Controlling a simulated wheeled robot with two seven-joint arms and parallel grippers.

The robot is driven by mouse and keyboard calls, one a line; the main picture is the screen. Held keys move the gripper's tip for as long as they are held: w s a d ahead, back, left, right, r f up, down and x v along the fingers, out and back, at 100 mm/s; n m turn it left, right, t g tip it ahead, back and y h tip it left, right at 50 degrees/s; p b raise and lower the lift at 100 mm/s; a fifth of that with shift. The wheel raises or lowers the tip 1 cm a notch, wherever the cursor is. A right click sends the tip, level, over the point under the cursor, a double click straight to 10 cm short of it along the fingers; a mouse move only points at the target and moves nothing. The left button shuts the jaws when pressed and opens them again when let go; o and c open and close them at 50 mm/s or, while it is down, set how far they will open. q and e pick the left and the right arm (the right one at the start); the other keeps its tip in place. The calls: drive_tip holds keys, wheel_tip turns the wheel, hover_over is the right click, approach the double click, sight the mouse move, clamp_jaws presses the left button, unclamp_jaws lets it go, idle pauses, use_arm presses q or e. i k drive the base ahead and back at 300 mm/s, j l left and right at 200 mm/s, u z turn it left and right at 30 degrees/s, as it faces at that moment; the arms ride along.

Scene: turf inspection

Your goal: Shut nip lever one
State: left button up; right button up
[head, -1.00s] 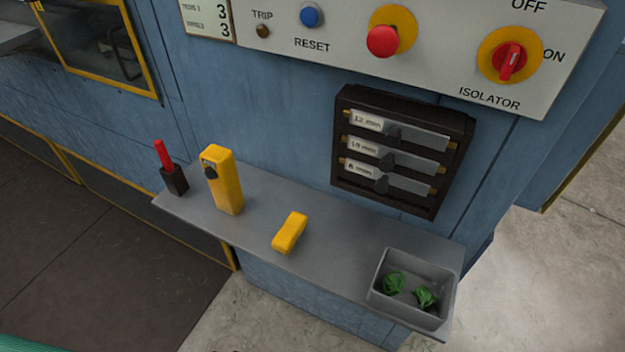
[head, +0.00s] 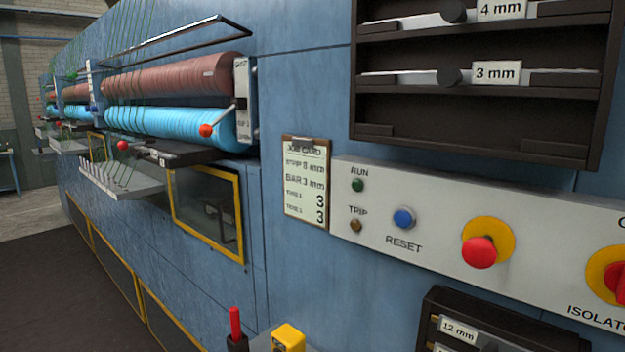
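The nearest nip lever shows in the head view as a thin rod ending in a red ball knob (head: 207,131). A second red knob (head: 122,145) and a third (head: 58,125) lie further left. I cannot tell which lever is open or shut. Neither of my grippers is in view.
A job card (head: 306,180) hangs beside the control panel, which carries a blue reset button (head: 403,218) and a red stop button (head: 479,252). A dark rack (head: 480,120) is at upper right. A yellow block (head: 288,338) stands at the bottom. Dark floor is clear at left.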

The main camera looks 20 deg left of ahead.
sight(206, 130)
drive_tip(key=u, duration=1.2)
